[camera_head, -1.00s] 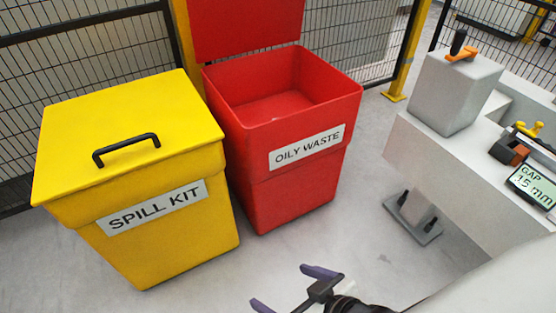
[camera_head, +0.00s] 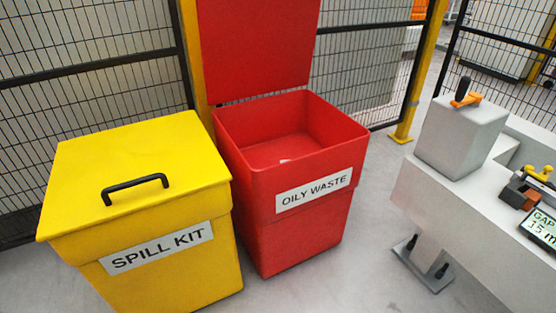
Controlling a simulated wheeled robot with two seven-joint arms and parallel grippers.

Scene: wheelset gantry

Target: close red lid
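The red lid (camera_head: 255,48) stands upright, raised behind the red OILY WASTE bin (camera_head: 298,235). The lid's top edge runs out of the picture. Neither of my grippers shows in the head view at this moment.
A yellow SPILL KIT bin (camera_head: 170,270) with a shut lid and black handle stands close at the left of the red bin. A mesh fence (camera_head: 90,95) with yellow posts is behind. A grey machine bench (camera_head: 465,220) stands at the right, with bare floor between.

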